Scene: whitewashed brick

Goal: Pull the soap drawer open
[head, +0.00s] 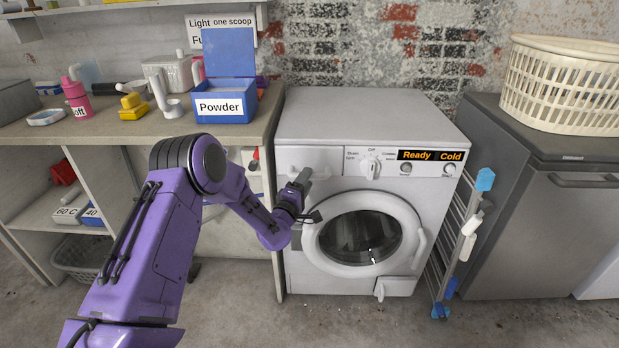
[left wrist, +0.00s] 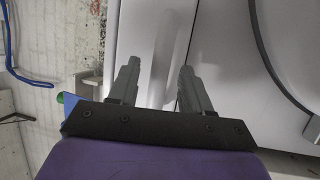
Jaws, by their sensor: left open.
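The white washing machine (head: 375,115) stands against the brick wall. Its soap drawer (head: 312,157) is at the upper left of the front panel and looks flush with it. My left gripper (head: 309,196) is in front of the machine at the drawer's lower edge, partly covering that corner. In the left wrist view the open gripper (left wrist: 160,68) has its two fingers apart, pointing at the white front, with a pale upright strip between them. Nothing is held. I cannot tell whether the fingers touch the drawer. My right gripper is out of view.
The round door (head: 360,238) is shut below the drawer. A wooden counter (head: 232,138) with a blue powder box (head: 222,92) stands to the left. A folded drying rack (head: 455,235) and a grey cabinet (head: 520,210) stand to the right. The floor in front is clear.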

